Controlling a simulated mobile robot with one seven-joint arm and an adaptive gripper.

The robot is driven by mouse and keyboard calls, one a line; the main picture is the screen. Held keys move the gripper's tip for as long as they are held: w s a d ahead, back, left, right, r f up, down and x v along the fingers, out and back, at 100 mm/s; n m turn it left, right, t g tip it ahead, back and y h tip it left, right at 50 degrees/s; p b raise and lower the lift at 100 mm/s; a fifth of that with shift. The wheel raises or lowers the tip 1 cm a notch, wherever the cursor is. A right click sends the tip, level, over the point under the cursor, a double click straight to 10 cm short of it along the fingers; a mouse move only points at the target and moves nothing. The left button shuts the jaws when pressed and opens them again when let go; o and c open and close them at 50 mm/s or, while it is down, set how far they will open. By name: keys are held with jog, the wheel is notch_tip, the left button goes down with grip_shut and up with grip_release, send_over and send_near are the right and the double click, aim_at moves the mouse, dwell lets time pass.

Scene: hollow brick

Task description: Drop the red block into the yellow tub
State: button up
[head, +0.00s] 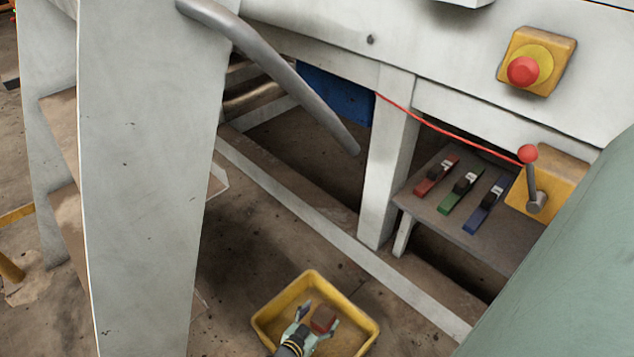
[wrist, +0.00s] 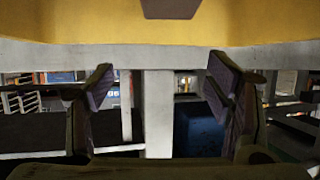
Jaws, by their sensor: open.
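The yellow tub (head: 352,337) stands on the floor at the bottom of the head view. Its yellow surface also fills the top of the wrist view (wrist: 80,25). The red block (head: 322,319) shows within the tub's outline in the head view, in line with my gripper (head: 319,312). In the wrist view the block (wrist: 171,8) is a dark shape at the top edge against the yellow, cut off by the frame. My gripper (wrist: 163,78) is open there, its fingers wide apart with nothing between them. I cannot tell whether the block rests on the tub's bottom.
A pale machine frame (head: 384,170) stands behind the tub, with a low rail along the floor. A shelf (head: 480,225) on the right holds red, green and blue switches. A grey panel (head: 150,150) rises on the left. Bare floor lies around the tub's left side.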

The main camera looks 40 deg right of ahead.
jog(key=v, duration=1.2)
jog(key=shift+a, duration=0.1)
